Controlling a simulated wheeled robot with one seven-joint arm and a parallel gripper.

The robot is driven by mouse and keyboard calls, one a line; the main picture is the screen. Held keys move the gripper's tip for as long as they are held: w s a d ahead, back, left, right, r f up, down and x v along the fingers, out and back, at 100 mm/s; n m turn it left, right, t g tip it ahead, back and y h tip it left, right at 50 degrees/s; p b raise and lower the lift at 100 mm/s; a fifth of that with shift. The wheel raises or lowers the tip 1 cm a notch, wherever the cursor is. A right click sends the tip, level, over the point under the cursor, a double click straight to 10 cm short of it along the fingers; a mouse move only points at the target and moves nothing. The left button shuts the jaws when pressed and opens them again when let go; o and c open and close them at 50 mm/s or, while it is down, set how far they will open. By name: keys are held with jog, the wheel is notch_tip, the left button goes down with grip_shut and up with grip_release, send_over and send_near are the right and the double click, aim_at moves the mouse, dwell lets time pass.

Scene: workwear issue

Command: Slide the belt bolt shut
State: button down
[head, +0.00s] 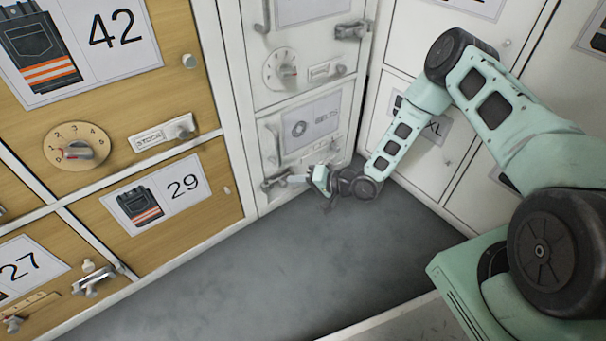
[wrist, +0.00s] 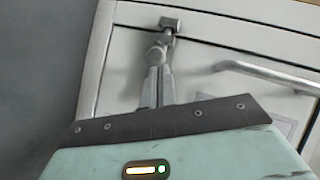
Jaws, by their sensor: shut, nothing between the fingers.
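The belt door (head: 312,150) is the lower white door in the middle, with a rolled-belt picture on its label (head: 305,127). Its bolt (head: 272,184) is a small grey metal piece at the door's lower left corner. My gripper (head: 295,179) is low in front of that door, its fingers pointing left at the bolt. In the wrist view my gripper (wrist: 157,62) is shut and empty, with its tips right at the bolt (wrist: 170,24). The fingers and wrist hide part of the bolt, and I cannot tell whether they touch it.
The belt door has a bar handle (head: 273,145), also in the wrist view (wrist: 268,76). Another white door with a dial (head: 280,69) and bolt (head: 353,30) is above. Wooden doors (head: 165,205) stand left, white lockers (head: 430,155) right. The grey floor (head: 270,275) is clear.

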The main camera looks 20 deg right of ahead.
jog(key=shift+s+a, duration=0.1)
jog(key=shift+a, duration=0.15)
jog(key=p+v, duration=0.7)
jog(key=v, duration=1)
jog(key=shift+d+p, duration=0.3)
jog(key=shift+p, duration=0.05)
jog(key=shift+r, duration=0.15)
